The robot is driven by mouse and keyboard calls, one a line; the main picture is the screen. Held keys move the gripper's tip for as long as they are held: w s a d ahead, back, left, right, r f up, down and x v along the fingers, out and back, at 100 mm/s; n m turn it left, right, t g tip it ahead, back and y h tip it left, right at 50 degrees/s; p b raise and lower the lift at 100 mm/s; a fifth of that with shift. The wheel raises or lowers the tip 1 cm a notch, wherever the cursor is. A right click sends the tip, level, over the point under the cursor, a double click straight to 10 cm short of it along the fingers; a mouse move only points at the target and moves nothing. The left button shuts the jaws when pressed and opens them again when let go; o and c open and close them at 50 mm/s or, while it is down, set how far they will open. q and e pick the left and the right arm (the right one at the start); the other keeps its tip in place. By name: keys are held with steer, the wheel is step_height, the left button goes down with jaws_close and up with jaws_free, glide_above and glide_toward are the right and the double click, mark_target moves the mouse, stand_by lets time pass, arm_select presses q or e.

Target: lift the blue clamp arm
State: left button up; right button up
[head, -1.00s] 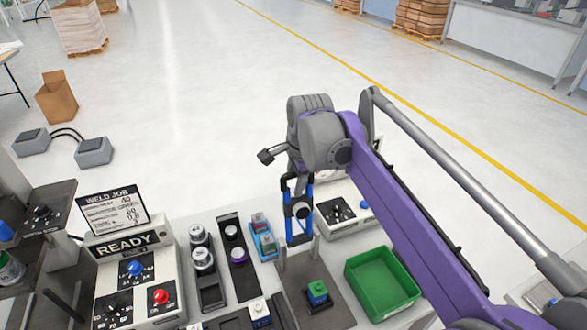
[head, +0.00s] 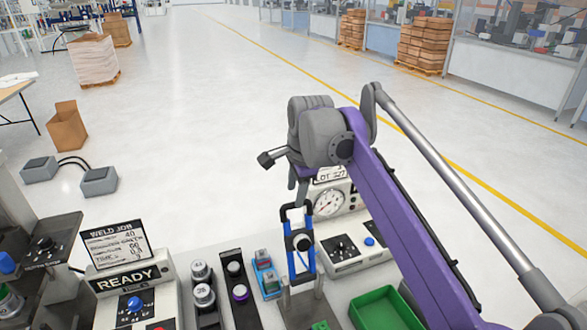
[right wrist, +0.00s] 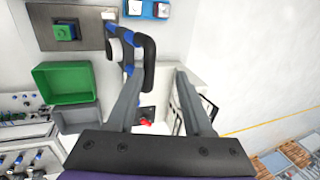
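The blue clamp arm (head: 310,262), a blue and black looped frame, stands raised at the back edge of a dark fixture plate (head: 299,308). In the right wrist view its black handle (right wrist: 148,55) is beside the left finger's tip. My right gripper (head: 298,190) is at the upper end of the clamp arm in the head view. In the right wrist view its two grey fingers (right wrist: 160,85) are apart, with nothing visibly spanning the gap. Whether a finger touches the handle I cannot tell. A green block (right wrist: 64,32) sits on the plate. My left gripper is not in view.
A green bin (head: 380,312) lies right of the plate. A control box with a gauge (head: 345,235) stands behind the clamp arm. A READY panel (head: 128,280) is further left.

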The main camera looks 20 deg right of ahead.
steer(key=shift+w+r, duration=0.25)
steer(key=shift+r, duration=0.6)
steer(key=shift+w+r, duration=0.25)
steer(key=shift+r, duration=0.55)
steer(key=shift+w+r, duration=0.25)
steer(key=shift+r, duration=0.6)
